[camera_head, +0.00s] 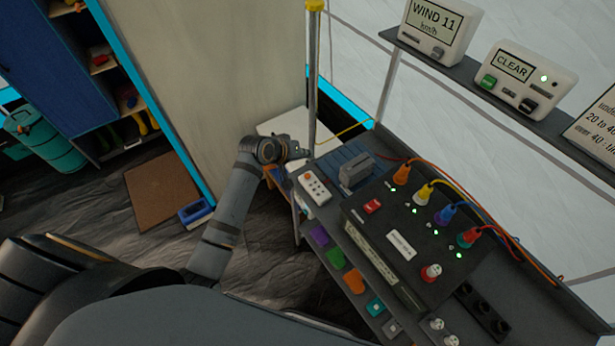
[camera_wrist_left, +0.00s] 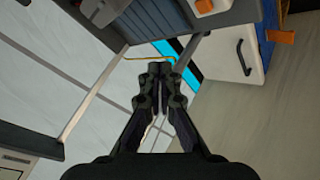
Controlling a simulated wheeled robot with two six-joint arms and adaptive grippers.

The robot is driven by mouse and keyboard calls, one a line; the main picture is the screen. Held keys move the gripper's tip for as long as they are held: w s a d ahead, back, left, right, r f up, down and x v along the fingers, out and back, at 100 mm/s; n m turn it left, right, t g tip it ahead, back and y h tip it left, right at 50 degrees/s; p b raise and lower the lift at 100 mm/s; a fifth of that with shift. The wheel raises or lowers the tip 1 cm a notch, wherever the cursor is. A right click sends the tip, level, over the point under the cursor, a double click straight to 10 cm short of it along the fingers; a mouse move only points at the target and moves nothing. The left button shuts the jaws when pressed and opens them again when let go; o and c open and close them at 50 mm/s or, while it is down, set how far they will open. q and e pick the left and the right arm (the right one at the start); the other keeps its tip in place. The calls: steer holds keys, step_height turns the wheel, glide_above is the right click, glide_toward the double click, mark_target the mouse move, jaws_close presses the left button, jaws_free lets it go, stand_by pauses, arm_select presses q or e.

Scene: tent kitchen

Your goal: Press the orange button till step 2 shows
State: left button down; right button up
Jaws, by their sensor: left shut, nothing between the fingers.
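A white control box (camera_head: 316,188) with an orange button (camera_head: 306,176) and several grey buttons lies at the left end of the workbench in the head view. The orange button also shows at the top edge of the left wrist view (camera_wrist_left: 204,5). My left gripper (camera_head: 304,153) is shut and empty, a little beyond the box's far end and apart from the button in the picture. Its closed fingers show in the left wrist view (camera_wrist_left: 158,75). A small display reads "CLEAR" (camera_head: 513,67); no step number is readable. My right gripper is out of view.
A grey block (camera_head: 357,170) sits on a blue slatted mat (camera_head: 338,159) beside the box. A black panel (camera_head: 385,255) with coloured plugs and cables stands to the right. A metal post (camera_head: 313,80) rises near my gripper. Above, a shelf holds another display reading "WIND 11" (camera_head: 434,20).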

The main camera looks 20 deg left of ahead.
arm_select(q)
steer(key=b, duration=0.6)
glide_above(305, 177)
step_height(305, 177, down, 6)
steer(key=shift+r, duration=0.2)
step_height(305, 177, down, 2)
steer(key=shift+f+b, duration=0.1)
steer(key=shift+b, duration=0.45)
steer(key=shift+f, duration=0.1)
steer(key=shift+f, duration=0.1)
steer(key=shift+f, duration=0.25)
steer(key=shift+f, duration=0.55)
stand_by(0.9)
steer(key=shift+r+p, duration=0.9)
steer(key=shift+p, duration=0.35)
